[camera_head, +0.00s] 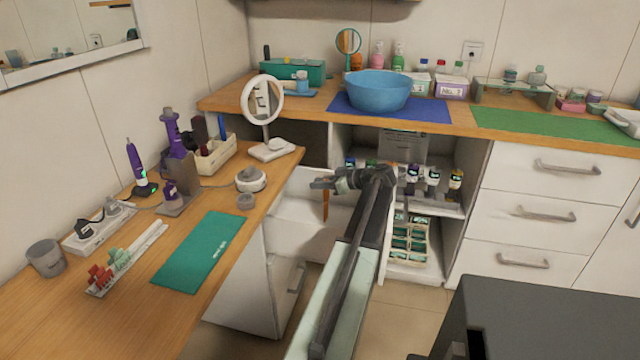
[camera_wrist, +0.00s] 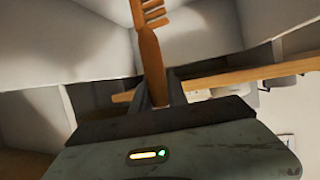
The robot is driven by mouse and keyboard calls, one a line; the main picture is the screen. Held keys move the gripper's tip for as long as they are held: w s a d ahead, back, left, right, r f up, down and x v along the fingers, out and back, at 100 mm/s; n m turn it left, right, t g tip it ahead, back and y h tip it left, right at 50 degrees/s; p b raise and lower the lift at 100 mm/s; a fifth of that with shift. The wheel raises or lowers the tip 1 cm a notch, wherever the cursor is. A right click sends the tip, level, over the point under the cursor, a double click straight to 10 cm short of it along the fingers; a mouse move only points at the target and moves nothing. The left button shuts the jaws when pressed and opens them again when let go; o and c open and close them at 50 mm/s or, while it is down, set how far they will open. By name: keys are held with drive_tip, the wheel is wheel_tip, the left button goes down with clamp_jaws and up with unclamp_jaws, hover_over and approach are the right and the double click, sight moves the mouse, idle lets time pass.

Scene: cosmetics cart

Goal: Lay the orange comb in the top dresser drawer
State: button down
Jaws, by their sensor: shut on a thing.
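My gripper (camera_head: 325,182) is shut on the orange comb (camera_head: 325,206), which hangs down below the fingers. In the wrist view the comb (camera_wrist: 151,50) stands out from between the fingertips (camera_wrist: 160,96), its teeth at the top edge of the picture. The comb is off any surface, as far as I can tell. The top dresser drawer (camera_head: 290,209) seems pulled out at the right of the wooden desk, pale inside, with the comb over or in front of it. Pale panels (camera_wrist: 195,40) lie behind the comb in the wrist view. The comb's exact depth relative to the drawer is unclear.
The wooden desk (camera_head: 110,310) at the left holds a mirror (camera_head: 262,100), a green mat (camera_head: 202,252) and several grooming items. Open shelves (camera_head: 435,208) with bottles stand behind my arm. A dark cart top (camera_head: 550,315) is at the lower right.

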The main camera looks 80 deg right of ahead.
drive_tip(key=shift+f+b, duration=1.9)
drive_tip(key=shift+f, duration=0.05)
idle(0.6)
drive_tip(key=c, duration=1.2)
unclamp_jaws()
drive_tip(key=shift+r, duration=0.1)
wheel_tip(320, 180, up, 4)
drive_tip(key=p, duration=0.5)
drive_tip(key=s+a, duration=0.4)
drive_tip(key=a, duration=1.1)
drive_tip(key=shift+a+r, duration=0.3)
drive_tip(key=shift+r, duration=0.1)
drive_tip(key=shift+w, duration=0.1)
